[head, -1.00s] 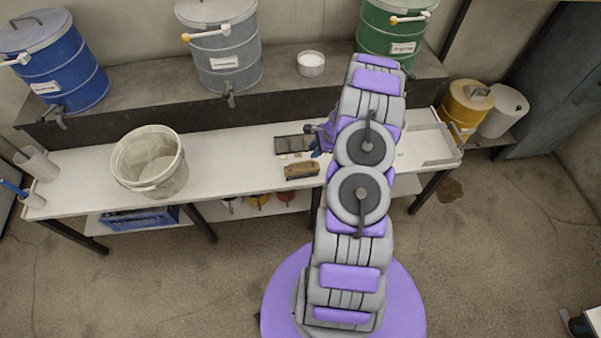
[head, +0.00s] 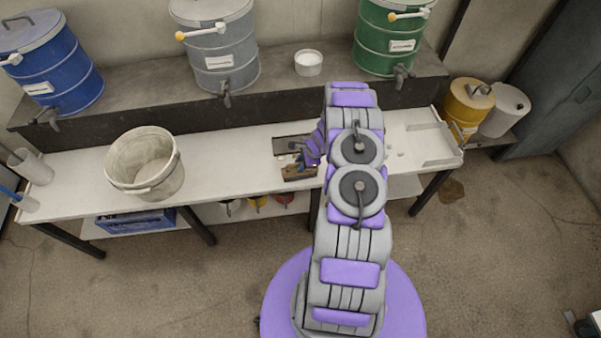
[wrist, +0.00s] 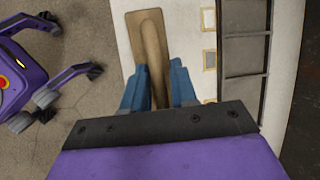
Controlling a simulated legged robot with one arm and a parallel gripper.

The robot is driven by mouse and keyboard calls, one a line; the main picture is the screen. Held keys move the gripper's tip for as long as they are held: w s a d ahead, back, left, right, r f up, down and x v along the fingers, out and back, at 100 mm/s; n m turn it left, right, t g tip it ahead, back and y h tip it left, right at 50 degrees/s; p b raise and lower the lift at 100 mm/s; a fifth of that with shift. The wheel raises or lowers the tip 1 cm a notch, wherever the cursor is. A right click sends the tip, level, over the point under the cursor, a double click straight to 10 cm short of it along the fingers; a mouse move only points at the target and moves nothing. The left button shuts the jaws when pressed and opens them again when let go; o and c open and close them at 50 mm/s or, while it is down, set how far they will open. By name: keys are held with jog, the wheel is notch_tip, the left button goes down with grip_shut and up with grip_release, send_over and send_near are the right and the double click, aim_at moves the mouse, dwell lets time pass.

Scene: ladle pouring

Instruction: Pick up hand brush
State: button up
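The hand brush (head: 294,173) lies on the white bench in the head view, partly covered by my gripper (head: 303,160). In the wrist view the brush (wrist: 149,47) shows its flat wooden back with a raised handle. In the wrist view the two blue fingers of my gripper (wrist: 160,85) are apart, one on each side of the brush's handle. I cannot tell whether they touch it. The brush's near end is hidden behind the gripper body.
A dark tray (head: 288,143) lies just behind the brush. A whitish bucket (head: 146,168) stands on the bench at left. Blue (head: 58,75), grey (head: 222,60) and green (head: 385,45) drums stand on the raised ledge with a small white pot (head: 308,64).

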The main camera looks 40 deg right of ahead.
jog(key=shift+a, duration=0.3)
jog(key=shift+w, duration=0.1)
jog(key=shift+c, duration=0.9)
jog(key=c, duration=0.3)
jog(key=shift+d, duration=0.15)
grip_shut()
jog(key=shift+r, duration=0.1)
